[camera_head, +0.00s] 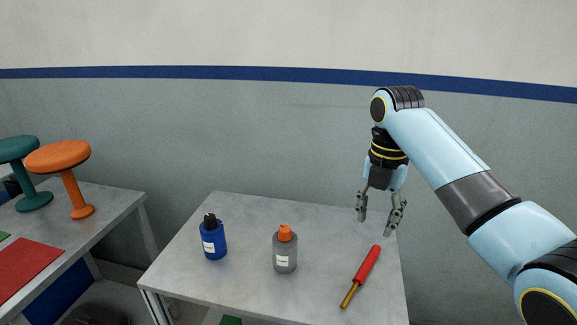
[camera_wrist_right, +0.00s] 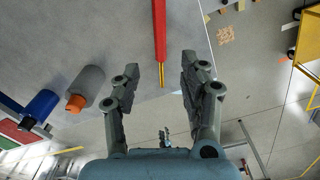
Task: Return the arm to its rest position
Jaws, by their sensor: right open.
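My right arm comes in from the right in the head view. Its gripper (camera_head: 376,223) points down over the far right corner of the grey table (camera_head: 190,283). The jaws are apart with nothing between them. In the right wrist view the two fingers (camera_wrist_right: 158,78) are spread, and the red and brass tool (camera_wrist_right: 160,35) lies beyond them. My left gripper is not in view.
At left, another table (camera_head: 110,207) holds an orange stool (camera_head: 60,157), a teal stool (camera_head: 20,150) and a red mat (camera_head: 25,268).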

